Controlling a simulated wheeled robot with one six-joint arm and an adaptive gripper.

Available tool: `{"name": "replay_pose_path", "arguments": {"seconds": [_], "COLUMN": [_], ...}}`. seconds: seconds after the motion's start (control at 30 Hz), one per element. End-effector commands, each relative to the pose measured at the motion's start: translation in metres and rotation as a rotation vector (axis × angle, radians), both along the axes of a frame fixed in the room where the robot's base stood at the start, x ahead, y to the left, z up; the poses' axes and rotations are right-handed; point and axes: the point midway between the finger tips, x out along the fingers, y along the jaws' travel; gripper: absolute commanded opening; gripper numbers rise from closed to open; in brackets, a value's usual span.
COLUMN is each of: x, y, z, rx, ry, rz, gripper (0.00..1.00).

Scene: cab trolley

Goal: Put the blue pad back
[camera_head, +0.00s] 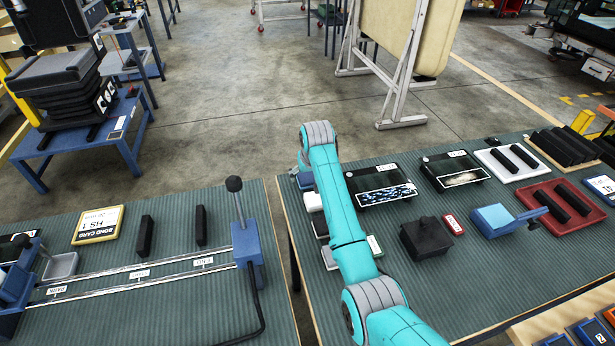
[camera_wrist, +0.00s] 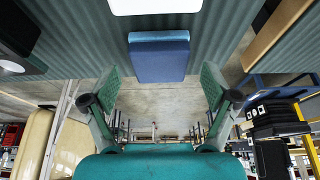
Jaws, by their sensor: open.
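A blue pad (camera_wrist: 160,60) with a lighter blue upper strip lies near the edge of the green ribbed mat in the wrist view. In the head view a blue pad (camera_head: 306,181) shows at the far left corner of the right table, partly behind my arm. My gripper (camera_wrist: 160,78) is open and empty, its two fingers spread to either side of the blue pad in the picture. I cannot tell the remaining distance between them. In the head view my gripper is mostly hidden behind my arm.
White pads (camera_head: 313,202) sit in a row with the blue one along the right table's left edge. A gap separates the left table (camera_head: 120,320) from the right one.

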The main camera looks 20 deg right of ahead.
Motion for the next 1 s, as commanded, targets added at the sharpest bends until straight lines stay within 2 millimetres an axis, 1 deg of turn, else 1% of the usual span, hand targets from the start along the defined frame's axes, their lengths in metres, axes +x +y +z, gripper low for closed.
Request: {"name": "replay_pose_path", "arguments": {"seconds": [0.03, 0.3, 0.5, 0.7, 1.0], "x": [-0.003, -0.024, -0.035, -0.041, -0.041], "y": [0.0, 0.0, 0.0, 0.0, 0.0], "z": [0.009, 0.059, 0.086, 0.097, 0.098], "rx": [0.0, 0.0, 0.0, 0.0, 0.0], "ry": [-0.003, -0.004, -0.002, 0.0, 0.0], "rz": [0.0, 0.0, 0.0, 0.0, 0.0], "gripper": [0.87, 0.87, 0.87, 0.87, 0.87]}}
